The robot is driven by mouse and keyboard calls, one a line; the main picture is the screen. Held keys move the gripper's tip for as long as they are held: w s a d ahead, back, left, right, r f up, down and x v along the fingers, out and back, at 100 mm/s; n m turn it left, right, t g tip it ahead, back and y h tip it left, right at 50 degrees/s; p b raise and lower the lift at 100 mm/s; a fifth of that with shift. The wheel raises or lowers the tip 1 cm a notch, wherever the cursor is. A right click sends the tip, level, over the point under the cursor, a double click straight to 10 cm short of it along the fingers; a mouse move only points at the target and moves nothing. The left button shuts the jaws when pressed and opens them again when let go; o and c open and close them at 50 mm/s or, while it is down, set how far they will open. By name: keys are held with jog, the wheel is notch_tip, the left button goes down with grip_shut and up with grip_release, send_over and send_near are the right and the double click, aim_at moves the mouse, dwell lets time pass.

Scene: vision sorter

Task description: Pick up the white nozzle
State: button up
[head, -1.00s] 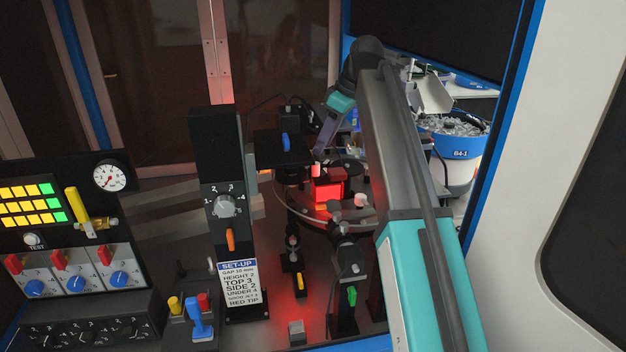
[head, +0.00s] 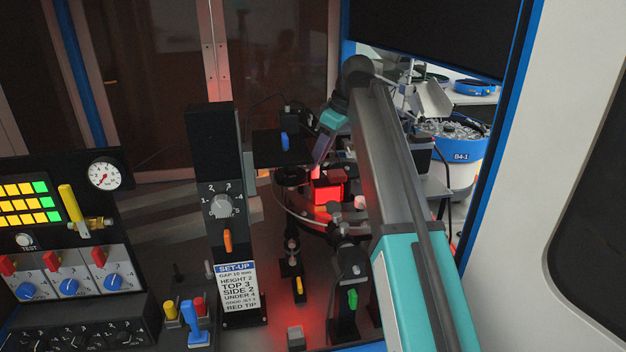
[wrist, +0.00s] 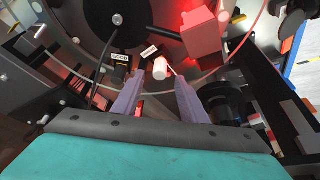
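The white nozzle (wrist: 159,68) shows in the wrist view as a small pale cylinder just beyond and between my two fingertips. A gap shows on both sides of it. My gripper (wrist: 161,80) is open, with its two purple-grey fingers apart and nothing held. In the head view my gripper (head: 318,160) points down at the red-lit station. A small pinkish piece (head: 316,171) at its fingertips there looks like the nozzle, partly hidden by the fingers.
A red-lit block (head: 328,193) stands beside the nozzle, over a round glass disc (wrist: 215,72). A black post with a dial (head: 221,206) stands left of it. A blue bowl feeder (head: 455,150) is at the right. Several small fixtures crowd the station, leaving little room.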

jog(key=shift+b+x, duration=0.95)
jog(key=shift+x, duration=0.95)
jog(key=shift+d, duration=0.1)
grip_shut()
